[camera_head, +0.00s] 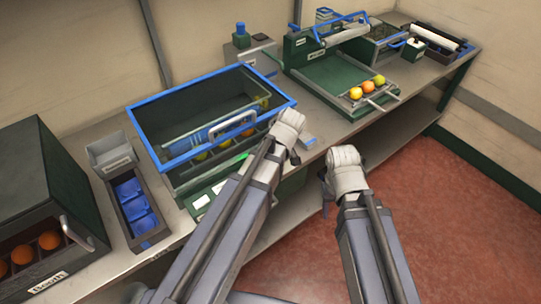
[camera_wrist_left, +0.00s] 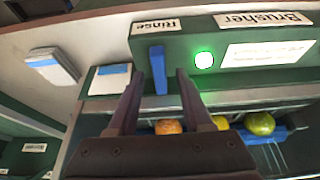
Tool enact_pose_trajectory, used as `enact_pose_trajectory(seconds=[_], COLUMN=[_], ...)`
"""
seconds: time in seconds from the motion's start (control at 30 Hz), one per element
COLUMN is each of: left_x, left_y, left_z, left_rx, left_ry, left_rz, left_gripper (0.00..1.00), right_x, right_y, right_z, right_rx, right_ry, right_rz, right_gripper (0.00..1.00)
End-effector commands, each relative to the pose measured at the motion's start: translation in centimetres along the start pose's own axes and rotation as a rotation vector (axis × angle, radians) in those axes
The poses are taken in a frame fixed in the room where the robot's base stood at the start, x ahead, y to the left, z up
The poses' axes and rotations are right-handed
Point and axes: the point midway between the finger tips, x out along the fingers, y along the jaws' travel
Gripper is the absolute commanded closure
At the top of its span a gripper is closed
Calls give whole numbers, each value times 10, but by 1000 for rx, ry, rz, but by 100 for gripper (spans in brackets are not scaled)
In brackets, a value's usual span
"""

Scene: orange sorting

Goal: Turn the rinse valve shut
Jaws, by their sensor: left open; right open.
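The rinse valve's blue handle (camera_wrist_left: 158,72) shows in the left wrist view, beside an upside-down "Rinse" label (camera_wrist_left: 157,26) on the green machine panel (camera_wrist_left: 190,42). My left gripper (camera_wrist_left: 161,73) is open, with one finger on each side of the handle. Narrow gaps show, so I cannot tell whether either finger touches it. In the head view the handle is hidden behind my left arm. My right gripper (camera_head: 325,188) hangs past the bench's front edge, away from the valve and holding nothing visible; its fingers are mostly hidden by its wrist.
A lit green lamp (camera_wrist_left: 203,60) sits beside the handle, near the "Brusher" label (camera_wrist_left: 264,19). Several fruits (camera_wrist_left: 260,123) lie by the panel. The blue-rimmed tank (camera_head: 170,163) stands on the bench. A tray of blue cups (camera_head: 137,208) and the dark booth (camera_head: 40,180) are left.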

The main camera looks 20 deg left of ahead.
Motion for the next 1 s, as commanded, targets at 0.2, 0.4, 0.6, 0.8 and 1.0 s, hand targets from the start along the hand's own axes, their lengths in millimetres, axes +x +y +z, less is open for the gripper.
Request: enact_pose_trajectory(seconds=[0.2,0.4,0.6,0.8,1.0], left_x=[0,0,0,0,0], left_y=[0,0,0,0,-1], left_z=[0,0,0,0,0], left_rx=[0,0,0,0,20], left_ry=[0,0,0,0,0], left_rz=[0,0,0,0,9], left_gripper=[71,94,100,100,100], right_x=[0,0,0,0,0], right_y=[0,0,0,0,0], right_z=[0,0,0,0,0], right_rx=[0,0,0,0,0], right_ry=[0,0,0,0,0], right_rz=[0,0,0,0,0], right_gripper=[50,50,50,50,50])
